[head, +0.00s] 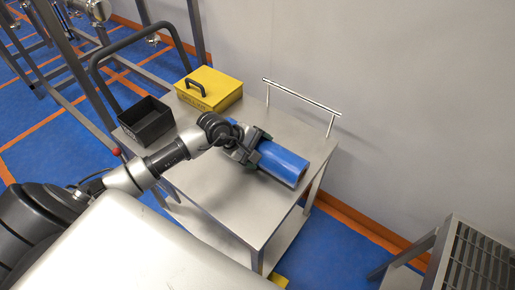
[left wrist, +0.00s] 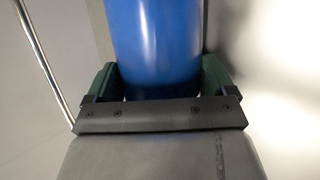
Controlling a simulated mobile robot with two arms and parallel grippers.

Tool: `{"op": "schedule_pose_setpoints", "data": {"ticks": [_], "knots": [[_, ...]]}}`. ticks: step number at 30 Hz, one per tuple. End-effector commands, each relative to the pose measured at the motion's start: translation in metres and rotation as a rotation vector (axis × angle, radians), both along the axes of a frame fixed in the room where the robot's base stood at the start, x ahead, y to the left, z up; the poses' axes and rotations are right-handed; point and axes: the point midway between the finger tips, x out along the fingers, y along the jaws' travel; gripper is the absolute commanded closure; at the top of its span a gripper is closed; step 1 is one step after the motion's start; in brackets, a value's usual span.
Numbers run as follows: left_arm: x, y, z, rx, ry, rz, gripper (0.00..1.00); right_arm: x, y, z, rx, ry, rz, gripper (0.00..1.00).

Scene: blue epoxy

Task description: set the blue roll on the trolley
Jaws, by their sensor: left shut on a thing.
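The blue roll (head: 283,163) is at the right part of the trolley's top, lying on its side. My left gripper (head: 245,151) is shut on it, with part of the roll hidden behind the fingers. In the left wrist view the blue roll (left wrist: 157,45) sits between the two green-padded fingers of the left gripper (left wrist: 158,85). The trolley (head: 222,193) is a grey metal table with a lower shelf. I cannot tell for sure whether the roll touches its top. My right gripper is not in view.
A yellow box with a handle (head: 210,89) and a black open bin (head: 147,122) stand at the trolley's far left. A metal rail (head: 300,97) rises along the wall side. The front of the trolley's top is clear. A slatted grey metal unit (head: 472,262) stands at the lower right.

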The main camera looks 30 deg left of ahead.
Motion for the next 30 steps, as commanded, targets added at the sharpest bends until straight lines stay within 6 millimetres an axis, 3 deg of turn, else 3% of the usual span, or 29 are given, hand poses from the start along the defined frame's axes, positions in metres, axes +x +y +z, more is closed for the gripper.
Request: {"op": "schedule_pose_setpoints", "data": {"ticks": [5, 6, 8, 20, 30], "knots": [[0.001, 0.000, -0.003, -0.001, -0.003, 0.000, 0.54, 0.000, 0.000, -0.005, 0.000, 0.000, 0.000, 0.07], [0.000, 0.000, -0.003, 0.000, 0.000, 0.000, 0.11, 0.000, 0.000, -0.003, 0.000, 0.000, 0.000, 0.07], [0.000, 0.000, -0.002, 0.000, 0.000, 0.000, 0.01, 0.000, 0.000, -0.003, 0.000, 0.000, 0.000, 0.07], [-0.005, 0.006, 0.006, 0.004, 0.001, 0.001, 0.00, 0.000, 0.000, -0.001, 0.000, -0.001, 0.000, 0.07], [-0.039, 0.038, 0.058, 0.008, 0.001, -0.001, 0.00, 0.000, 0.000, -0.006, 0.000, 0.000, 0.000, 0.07]]}}
